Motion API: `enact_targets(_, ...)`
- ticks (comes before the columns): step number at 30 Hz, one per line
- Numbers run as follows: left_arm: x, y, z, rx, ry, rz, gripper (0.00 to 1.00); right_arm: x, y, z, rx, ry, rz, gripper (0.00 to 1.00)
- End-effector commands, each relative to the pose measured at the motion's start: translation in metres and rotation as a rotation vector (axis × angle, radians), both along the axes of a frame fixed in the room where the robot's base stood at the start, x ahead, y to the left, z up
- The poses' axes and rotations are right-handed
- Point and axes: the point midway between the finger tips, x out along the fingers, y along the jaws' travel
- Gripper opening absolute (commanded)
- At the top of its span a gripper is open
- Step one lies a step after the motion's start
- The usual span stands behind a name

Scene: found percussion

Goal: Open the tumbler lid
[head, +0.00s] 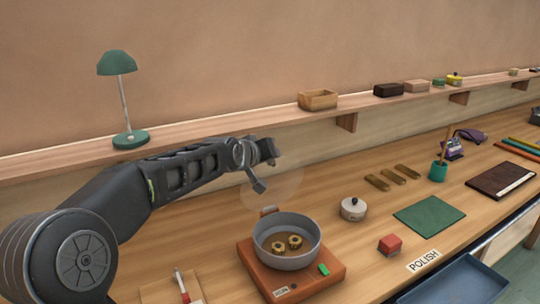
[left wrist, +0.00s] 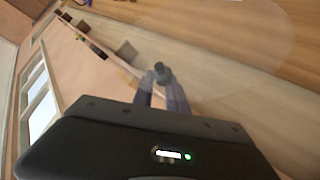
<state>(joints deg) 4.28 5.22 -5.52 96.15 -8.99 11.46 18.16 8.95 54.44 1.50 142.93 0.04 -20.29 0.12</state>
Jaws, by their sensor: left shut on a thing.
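The tumbler (head: 320,279) is an orange base with a grey round bowl (head: 287,259) on top. The bowl is open at the top, and two small yellow-brown pieces (head: 294,242) lie in it. My left gripper (head: 268,165) is above and behind the bowl, shut on a clear round lid (head: 285,190). The lid hangs tilted in the air, apart from the bowl. In the left wrist view the gripper's fingers (left wrist: 164,92) close on a dark knob (left wrist: 162,73), and the faint lid (left wrist: 245,28) shows at the top. My right gripper is out of view.
A small white pot (head: 353,209) with a dark knob, a red block (head: 390,245), a green mat (head: 429,215) and a blue tray (head: 455,283) are to the right. A green lamp (head: 130,139) stands on the back shelf (head: 215,128).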

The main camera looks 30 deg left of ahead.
Motion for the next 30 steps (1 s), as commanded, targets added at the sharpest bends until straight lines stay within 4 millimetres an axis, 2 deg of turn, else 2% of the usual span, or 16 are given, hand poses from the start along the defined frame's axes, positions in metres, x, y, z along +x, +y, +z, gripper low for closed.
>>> enact_targets(1,-0.0042,0.0057,-0.0211,0.001,0.043,0.006,0.00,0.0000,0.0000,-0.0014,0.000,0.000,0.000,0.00)
enact_targets(3,-0.0042,0.0057,-0.0211,0.001,0.043,0.006,0.00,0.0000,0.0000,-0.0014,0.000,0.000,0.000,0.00)
enact_targets(4,-0.0042,0.0057,-0.0211,0.001,0.043,0.006,0.19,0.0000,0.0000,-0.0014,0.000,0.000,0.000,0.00)
enact_targets(13,-0.0040,0.0042,-0.0205,0.000,0.042,0.004,0.43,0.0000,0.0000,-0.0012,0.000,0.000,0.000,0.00)
enact_targets(30,-0.0042,0.0033,-0.0171,-0.001,0.038,0.002,0.43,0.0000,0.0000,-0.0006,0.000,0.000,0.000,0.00)
